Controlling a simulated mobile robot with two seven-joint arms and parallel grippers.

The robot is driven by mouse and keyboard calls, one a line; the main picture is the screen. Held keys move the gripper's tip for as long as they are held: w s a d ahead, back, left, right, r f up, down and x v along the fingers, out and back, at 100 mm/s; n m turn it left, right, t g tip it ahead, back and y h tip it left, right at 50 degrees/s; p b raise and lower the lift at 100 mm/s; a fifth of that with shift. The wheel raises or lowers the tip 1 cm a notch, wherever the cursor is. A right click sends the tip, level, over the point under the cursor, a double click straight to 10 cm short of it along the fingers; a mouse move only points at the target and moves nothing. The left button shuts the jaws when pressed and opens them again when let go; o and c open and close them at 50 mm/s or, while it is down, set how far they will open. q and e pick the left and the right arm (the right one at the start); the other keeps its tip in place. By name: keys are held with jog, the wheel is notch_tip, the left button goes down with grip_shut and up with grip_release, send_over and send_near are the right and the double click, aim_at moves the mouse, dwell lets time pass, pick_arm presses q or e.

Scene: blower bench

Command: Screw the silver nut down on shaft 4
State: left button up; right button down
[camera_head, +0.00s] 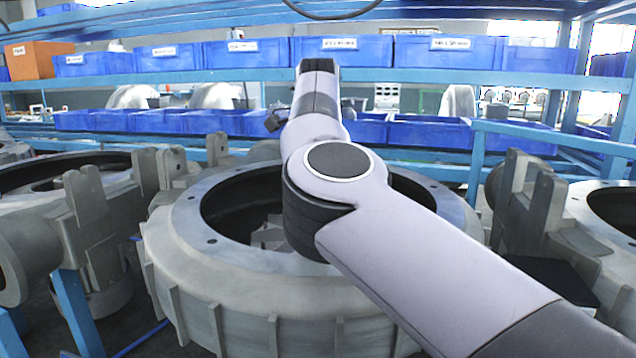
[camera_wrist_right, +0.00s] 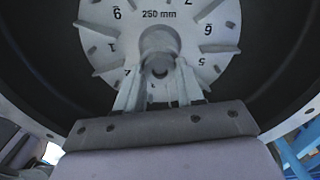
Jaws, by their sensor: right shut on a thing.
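In the right wrist view, my right gripper (camera_wrist_right: 159,78) has its two fingers at the centre of a pale round disc (camera_wrist_right: 110,22) with numbers and "250 mm" on it. A grey round shaft end (camera_wrist_right: 160,40) stands at the disc's middle. The fingers are shut on a small silver piece (camera_wrist_right: 160,68), apparently the nut, at this shaft; its outline is partly hidden by the fingers. I cannot tell how far down it sits or read which shaft this is. In the head view my right arm covers the middle of the blower housing (camera_head: 190,235) and the gripper is hidden.
A dark round wall (camera_wrist_right: 50,65) surrounds the disc in the wrist view. Other grey housings stand at the left (camera_head: 30,235) and right (camera_head: 590,240). Behind are blue shelves (camera_head: 240,75) with several blue bins (camera_head: 345,51) and an orange box (camera_head: 38,60).

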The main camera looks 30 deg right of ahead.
jog(key=shift+m+p, duration=0.5)
jog(key=shift+m, duration=0.6)
jog(key=m, duration=0.6)
jog(key=shift+f, duration=0.1)
jog(key=m, duration=0.5)
jog(key=shift+m, duration=0.3)
jog(key=m, duration=0.5)
jog(key=c, duration=1)
grip_release()
